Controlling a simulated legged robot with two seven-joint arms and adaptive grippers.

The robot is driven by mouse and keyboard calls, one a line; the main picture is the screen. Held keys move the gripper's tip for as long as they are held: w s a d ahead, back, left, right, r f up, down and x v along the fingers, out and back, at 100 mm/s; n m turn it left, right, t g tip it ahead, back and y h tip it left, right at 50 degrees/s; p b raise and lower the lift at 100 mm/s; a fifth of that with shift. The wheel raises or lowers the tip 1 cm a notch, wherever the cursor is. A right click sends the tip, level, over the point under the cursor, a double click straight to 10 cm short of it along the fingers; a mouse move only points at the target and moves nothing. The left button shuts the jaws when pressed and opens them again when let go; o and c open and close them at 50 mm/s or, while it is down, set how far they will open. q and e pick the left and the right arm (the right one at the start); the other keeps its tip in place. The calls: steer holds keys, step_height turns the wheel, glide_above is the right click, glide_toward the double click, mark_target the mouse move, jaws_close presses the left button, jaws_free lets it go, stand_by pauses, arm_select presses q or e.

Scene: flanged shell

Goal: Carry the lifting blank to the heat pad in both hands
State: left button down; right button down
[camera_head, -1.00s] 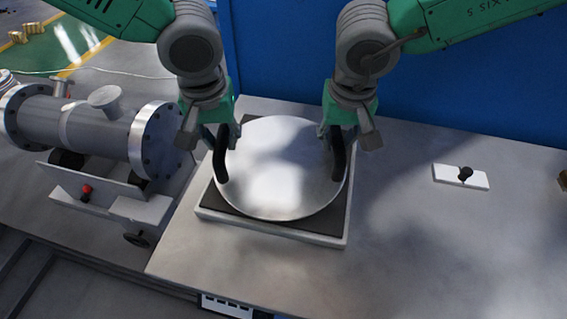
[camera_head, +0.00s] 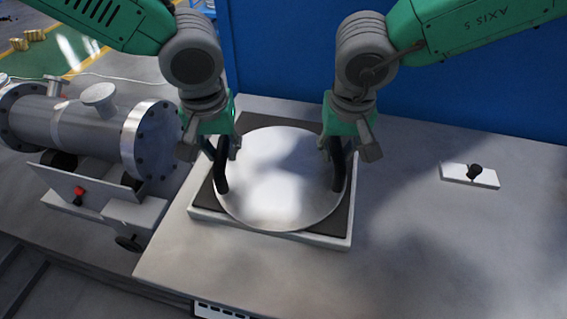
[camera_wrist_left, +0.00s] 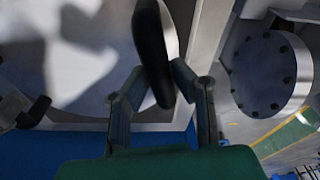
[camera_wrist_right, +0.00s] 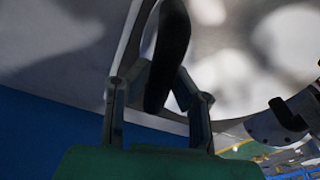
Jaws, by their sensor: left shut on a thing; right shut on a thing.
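The lifting blank is a round pale metal disc (camera_head: 280,190) with two black upright handles. In the head view it lies over the heat pad, a dark square in a white frame (camera_head: 270,236). I cannot tell whether the disc touches the pad. My left gripper (camera_head: 220,155) is shut on the left black handle (camera_head: 222,178), which also shows between its fingers (camera_wrist_left: 152,92) in the left wrist view. My right gripper (camera_head: 338,150) is shut on the right handle (camera_head: 337,172), also seen between its fingers (camera_wrist_right: 162,88) in the right wrist view. The pad's middle is hidden.
A flanged metal cylinder (camera_head: 75,128) rests on a stand at the left, near the pad. A white plate with a black knob (camera_head: 473,173) lies at the right. The grey table (camera_head: 430,250) is clear between. A blue wall (camera_head: 440,90) rises behind.

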arm_select(q)
steer(key=c, duration=1.4)
jaws_free()
steer(key=shift+a, duration=0.1)
steer(key=shift+c, duration=0.2)
arm_select(e)
steer(key=c, duration=1.5)
jaws_free()
steer(key=shift+d+f, duration=0.1)
arm_select(q)
steer(key=shift+o, duration=0.4)
steer(key=shift+s, duration=0.1)
arm_select(e)
steer(key=shift+o, duration=0.5)
steer(key=shift+s, duration=0.1)
arm_select(q)
steer(key=shift+r, duration=0.3)
arm_select(e)
steer(key=shift+r, duration=0.25)
arm_select(q)
step_height(320, 180, up, 11)
steer(key=s, duration=0.1)
steer(key=shift+s, duration=0.35)
arm_select(e)
step_height(320, 180, up, 11)
steer(key=s, duration=0.1)
steer(key=shift+s+r, duration=0.2)
steer(key=shift+s, duration=0.1)
arm_select(q)
steer(key=shift+r, duration=0.1)
